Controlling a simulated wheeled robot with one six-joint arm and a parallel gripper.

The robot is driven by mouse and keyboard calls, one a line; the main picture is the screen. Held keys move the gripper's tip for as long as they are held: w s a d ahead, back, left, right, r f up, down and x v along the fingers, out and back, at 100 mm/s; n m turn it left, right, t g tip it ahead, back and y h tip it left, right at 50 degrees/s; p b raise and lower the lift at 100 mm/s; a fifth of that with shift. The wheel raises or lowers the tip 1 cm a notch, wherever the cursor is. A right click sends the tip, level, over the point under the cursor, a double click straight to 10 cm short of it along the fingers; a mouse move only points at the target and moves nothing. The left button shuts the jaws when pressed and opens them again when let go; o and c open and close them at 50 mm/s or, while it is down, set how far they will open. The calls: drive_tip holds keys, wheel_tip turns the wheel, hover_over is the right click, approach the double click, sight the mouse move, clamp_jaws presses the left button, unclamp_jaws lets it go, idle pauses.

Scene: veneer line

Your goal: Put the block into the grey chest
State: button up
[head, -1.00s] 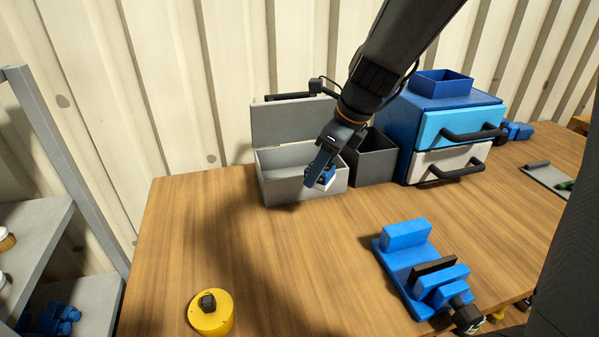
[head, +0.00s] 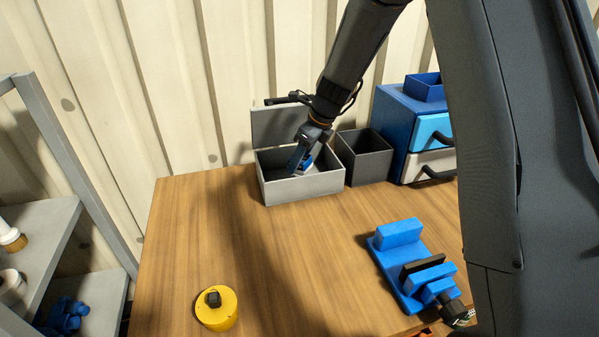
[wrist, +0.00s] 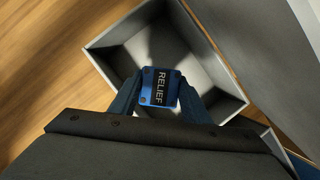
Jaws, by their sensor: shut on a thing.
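The grey chest (head: 305,189) stands open at the back of the table, its lid (head: 278,126) raised behind it. My gripper (head: 302,163) is over the chest's opening, with its fingers reaching down inside the rim. It is shut on the block (wrist: 160,88), which is blue with a dark label reading "RELIEF". In the wrist view the block sits between the two fingers, above the bare chest floor. In the head view the block (head: 307,166) is partly hidden by a finger. The chest also shows in the wrist view (wrist: 116,60).
A dark open bin (head: 366,167) stands right of the chest, beside a blue drawer unit (head: 396,122). A blue vise (head: 409,270) and a yellow round object with a black knob (head: 217,314) are nearer the front. A grey shelf (head: 45,235) stands at left.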

sight(299, 174)
wheel_tip(299, 174, down, 5)
drive_tip(key=shift+r+p, duration=0.1)
drive_tip(key=shift+p, duration=0.3)
drive_tip(key=shift+w+f+p, duration=0.2)
drive_tip(key=shift+f+p, duration=0.1)
drive_tip(key=shift+f, duration=0.2)
drive_tip(key=shift+f, duration=0.15)
drive_tip(key=o, duration=1.1)
